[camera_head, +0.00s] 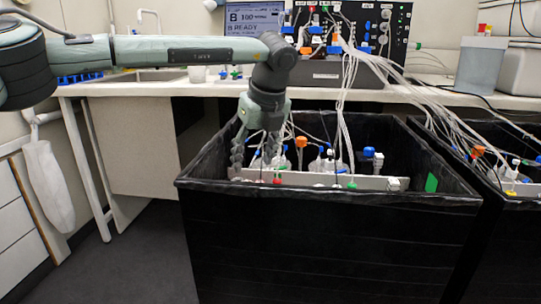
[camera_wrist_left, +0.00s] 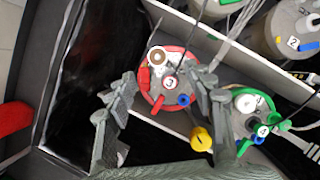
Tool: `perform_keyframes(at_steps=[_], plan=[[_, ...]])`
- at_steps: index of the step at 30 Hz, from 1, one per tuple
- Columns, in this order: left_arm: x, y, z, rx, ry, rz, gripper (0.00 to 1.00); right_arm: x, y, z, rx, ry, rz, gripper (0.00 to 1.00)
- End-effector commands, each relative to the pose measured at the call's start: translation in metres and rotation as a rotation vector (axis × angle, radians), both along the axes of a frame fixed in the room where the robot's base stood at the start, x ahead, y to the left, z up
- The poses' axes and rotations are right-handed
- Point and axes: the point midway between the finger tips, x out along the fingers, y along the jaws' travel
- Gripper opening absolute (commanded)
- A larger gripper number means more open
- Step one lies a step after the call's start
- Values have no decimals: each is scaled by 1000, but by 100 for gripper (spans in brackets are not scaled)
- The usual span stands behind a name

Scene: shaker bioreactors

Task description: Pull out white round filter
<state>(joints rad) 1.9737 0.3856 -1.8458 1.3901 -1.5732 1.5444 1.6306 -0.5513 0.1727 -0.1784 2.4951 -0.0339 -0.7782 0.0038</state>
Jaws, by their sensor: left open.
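My left gripper (camera_head: 255,153) reaches down into the left end of the black bin (camera_head: 330,240), its fingers apart. In the left wrist view the open gripper (camera_wrist_left: 160,85) is empty, with a finger on either side of a red-rimmed bottle cap marked 3 (camera_wrist_left: 171,83). A white round part with a brown centre (camera_wrist_left: 157,56) sits on that cap. Another white round part (camera_wrist_left: 246,103) sits on the green-rimmed cap marked 4 (camera_wrist_left: 263,130), right of the fingers. I cannot tell which is the filter. In the head view these small parts are too small to make out.
A white divider (camera_head: 320,178) crosses the bin near the bottles. White tubes (camera_head: 345,100) rise from the bottles to the control unit (camera_head: 350,30). A second black bin (camera_head: 510,185) stands right.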

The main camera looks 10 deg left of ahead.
Motion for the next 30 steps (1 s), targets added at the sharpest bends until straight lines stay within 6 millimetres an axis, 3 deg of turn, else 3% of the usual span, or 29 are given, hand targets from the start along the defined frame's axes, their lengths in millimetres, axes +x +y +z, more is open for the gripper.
perform_keyframes(at_steps=[15,27,30], plan=[[18,18,-62,9,2,8,53,-1,1,-1,2,8,0,0],[22,20,-70,7,1,6,53,-1,0,-1,1,10,0,0],[22,20,-70,7,1,6,43,-1,0,-1,1,10,0,0]])
